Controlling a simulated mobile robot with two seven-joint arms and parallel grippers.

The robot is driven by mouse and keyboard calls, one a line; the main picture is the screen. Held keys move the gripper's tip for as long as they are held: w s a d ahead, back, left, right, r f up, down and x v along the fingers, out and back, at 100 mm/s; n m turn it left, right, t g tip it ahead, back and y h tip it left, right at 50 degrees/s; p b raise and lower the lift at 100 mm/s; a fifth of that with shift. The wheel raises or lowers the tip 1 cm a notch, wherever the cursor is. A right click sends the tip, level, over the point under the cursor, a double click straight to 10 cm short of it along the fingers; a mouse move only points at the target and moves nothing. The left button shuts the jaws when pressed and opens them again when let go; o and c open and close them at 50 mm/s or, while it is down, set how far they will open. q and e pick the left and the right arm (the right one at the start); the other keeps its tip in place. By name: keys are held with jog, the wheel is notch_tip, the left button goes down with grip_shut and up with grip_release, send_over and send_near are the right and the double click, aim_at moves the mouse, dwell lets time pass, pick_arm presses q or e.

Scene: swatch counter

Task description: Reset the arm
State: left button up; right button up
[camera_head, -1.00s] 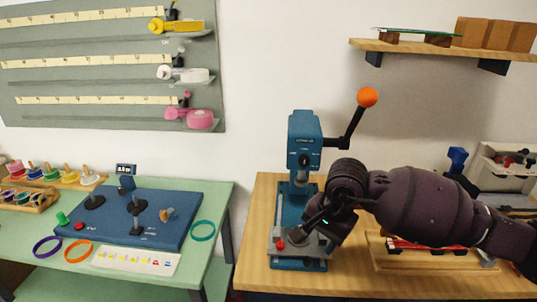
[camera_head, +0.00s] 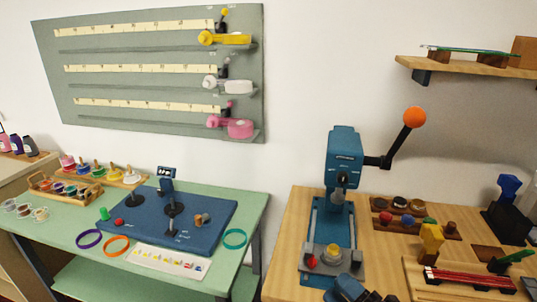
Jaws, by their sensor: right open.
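My right gripper (camera_head: 358,291) shows at the bottom edge, in front of the base of the blue press. Most of it is cut off by the frame; it is open, and I see nothing held in it. The blue press (camera_head: 345,155) stands upright on the wooden table. Its black lever arm (camera_head: 385,160) rises to the right and ends in an orange ball (camera_head: 414,117). A red knob (camera_head: 311,261) sits at the left of the press's grey base plate (camera_head: 345,262). My left gripper is not in view.
Right of the press, a rack of small dies (camera_head: 405,204), a yellow block (camera_head: 431,238) and a wooden tray with red strips (camera_head: 470,280) occupy the wooden table (camera_head: 288,240). The green table (camera_head: 255,205) at left bears a blue board (camera_head: 225,213) and coloured rings. A shelf (camera_head: 470,68) hangs at upper right.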

jog(key=s+d+f+m+g+h, duration=0.2)
jog(key=s+d+f+m+h, duration=0.4)
jog(key=f+m, duration=0.4)
jog(key=s+d+f+m+g+h, duration=0.2)
jog(key=s+d+f+m+h, duration=0.5)
jog(key=f+m, duration=0.3)
jog(key=s+m, duration=0.1)
jog(key=m, duration=0.2)
jog(key=shift+d+f+g, duration=0.2)
jog(key=shift+d+g, duration=0.1)
jog(key=shift+g, duration=0.1)
jog(key=shift+w, duration=0.1)
